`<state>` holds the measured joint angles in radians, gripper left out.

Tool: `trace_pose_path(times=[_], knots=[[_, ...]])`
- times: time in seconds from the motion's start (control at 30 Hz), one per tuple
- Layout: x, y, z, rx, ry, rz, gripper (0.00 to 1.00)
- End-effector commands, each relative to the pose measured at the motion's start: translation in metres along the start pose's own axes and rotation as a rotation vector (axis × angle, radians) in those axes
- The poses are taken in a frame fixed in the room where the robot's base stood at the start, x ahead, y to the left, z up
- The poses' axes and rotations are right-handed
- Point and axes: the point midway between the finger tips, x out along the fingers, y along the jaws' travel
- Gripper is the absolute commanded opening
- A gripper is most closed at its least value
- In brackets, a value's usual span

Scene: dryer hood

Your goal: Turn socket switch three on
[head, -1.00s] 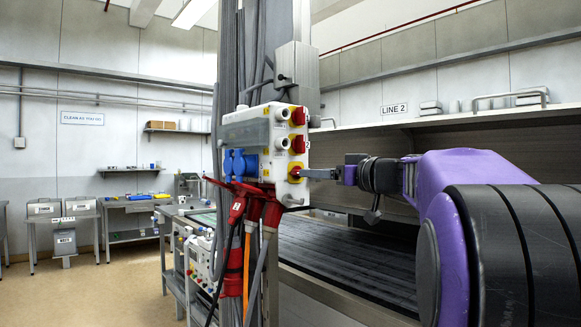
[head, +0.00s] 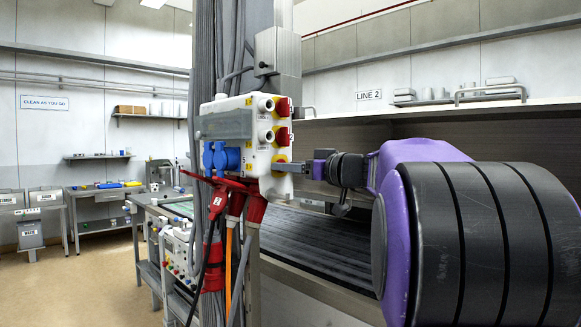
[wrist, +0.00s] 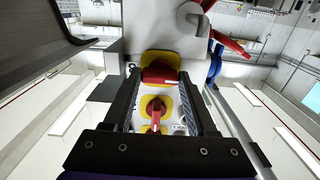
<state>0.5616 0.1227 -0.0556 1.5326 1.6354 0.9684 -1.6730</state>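A white socket box (head: 250,125) on a column carries red rotary switches on yellow plates on its right face. The upper switch (head: 284,107) and middle switch (head: 283,136) show plainly. The lowest yellow plate, switch three (head: 281,159), is largely covered by my gripper (head: 290,170). In the wrist view, which is upside down, my gripper (wrist: 160,75) has its two dark fingers apart, one on each side of the red knob of the lowest switch (wrist: 160,73). I cannot tell whether they touch it. Another red switch (wrist: 155,108) shows nearer the palm.
Red plugs and cables (head: 236,200) hang under the box, with blue sockets (head: 222,158) on its left face. A grey conveyor bed (head: 310,243) runs behind my arm, under a long shelf.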

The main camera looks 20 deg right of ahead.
Motion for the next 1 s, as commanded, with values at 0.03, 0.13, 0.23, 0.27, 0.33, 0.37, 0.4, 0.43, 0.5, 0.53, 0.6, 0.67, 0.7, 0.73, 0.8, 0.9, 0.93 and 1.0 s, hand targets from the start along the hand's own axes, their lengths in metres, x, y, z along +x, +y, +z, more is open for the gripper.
trace_pose_path(times=[0.03,0.13,0.23,0.27,0.33,0.37,0.4,0.43,0.5,0.53,0.6,0.67,0.7,0.73,0.8,0.9,0.93,1.0], knots=[[0.0,0.0001,-0.0002,0.0,0.0,0.001,0.41],[-0.0001,0.0001,-0.0003,0.0,0.0,0.001,0.23],[-0.0001,0.0001,-0.0004,0.0,0.0,0.001,0.05],[-0.0001,0.0001,-0.0004,0.0,0.001,0.001,0.02],[-0.0001,0.0001,-0.0004,0.001,0.001,0.001,0.02],[-0.0001,0.0001,-0.0003,0.002,0.001,0.001,0.02],[-0.0001,0.0001,-0.0001,0.006,0.001,0.001,0.02],[-0.0001,0.0001,0.0,0.01,0.001,0.001,0.02],[0.0,0.0,0.0004,0.023,0.001,0.001,0.02],[0.0,-0.0001,0.0006,0.031,0.001,0.001,0.02],[0.0001,-0.0002,0.0009,0.057,0.002,0.001,0.02],[0.0001,-0.0003,0.0012,0.087,0.003,0.0,0.02],[0.0001,-0.0003,0.0015,0.111,0.003,0.0,0.02],[0.0001,-0.0003,0.0018,0.13,0.003,0.0,0.02],[0.0,-0.0001,0.0021,0.182,0.003,0.001,0.02],[-0.0002,0.0003,0.0023,0.269,0.003,0.001,0.02],[-0.0002,0.0004,0.0021,0.296,0.003,0.001,0.02],[-0.0002,0.0004,0.0015,0.362,0.004,0.001,0.02]])
